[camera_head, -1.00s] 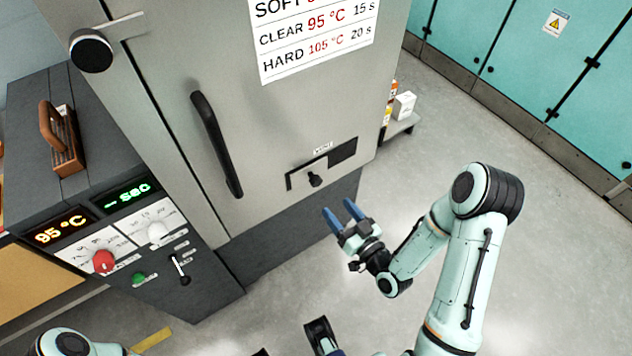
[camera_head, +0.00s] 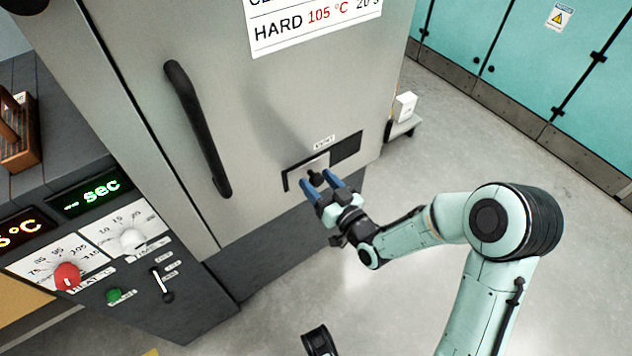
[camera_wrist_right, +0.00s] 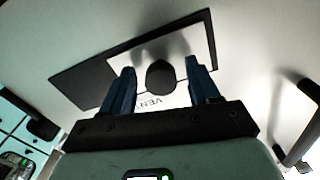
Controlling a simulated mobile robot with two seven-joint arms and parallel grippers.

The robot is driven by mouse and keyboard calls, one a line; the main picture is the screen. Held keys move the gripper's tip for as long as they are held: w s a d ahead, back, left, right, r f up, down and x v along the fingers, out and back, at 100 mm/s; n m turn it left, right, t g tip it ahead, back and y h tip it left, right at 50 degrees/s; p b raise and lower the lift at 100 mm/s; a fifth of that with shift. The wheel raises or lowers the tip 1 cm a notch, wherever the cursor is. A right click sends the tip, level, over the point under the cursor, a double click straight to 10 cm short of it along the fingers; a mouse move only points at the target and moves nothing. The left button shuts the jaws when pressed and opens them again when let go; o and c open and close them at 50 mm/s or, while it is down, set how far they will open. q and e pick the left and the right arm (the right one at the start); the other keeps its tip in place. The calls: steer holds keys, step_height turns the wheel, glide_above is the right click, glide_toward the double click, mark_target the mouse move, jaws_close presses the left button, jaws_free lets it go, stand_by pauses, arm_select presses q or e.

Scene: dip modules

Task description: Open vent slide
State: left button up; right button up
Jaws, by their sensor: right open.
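The vent slide (camera_head: 308,168) is a pale plate with a dark knob (camera_head: 317,176), set in a black-edged slot low on the grey oven door. The plate covers the left part of the slot; the right part (camera_head: 346,147) is dark. My right gripper (camera_head: 321,181) is open at the knob, with its blue fingers to either side. In the right wrist view the knob (camera_wrist_right: 160,77) stands between the two spread fingers, with a visible gap on each side. The VENT label shows partly behind them.
The black door handle (camera_head: 198,130) rises left of the vent. A control panel with a red knob (camera_head: 67,276) and a white knob (camera_head: 131,240) stands at the lower left. A small white box (camera_head: 404,107) sits beyond the oven's right side. The floor at right is clear.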

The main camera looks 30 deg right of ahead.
arm_select(q)
steer(key=shift+s+f, duration=0.15)
steer(key=shift+s, duration=0.05)
arm_select(e)
steer(key=shift+w, duration=0.5)
jaws_close()
arm_select(q)
steer(key=shift+t, duration=0.6)
steer(key=w+r+p, duration=0.1)
steer(key=w+r, duration=0.2)
steer(key=shift+w+d+p, duration=0.2)
steer(key=shift+p, duration=0.15)
arm_select(e)
steer(key=d, duration=1)
steer(key=shift+w+d, duration=0.2)
steer(key=shift+w, duration=0.15)
jaws_free()
arm_select(q)
steer(key=shift+r, duration=0.1)
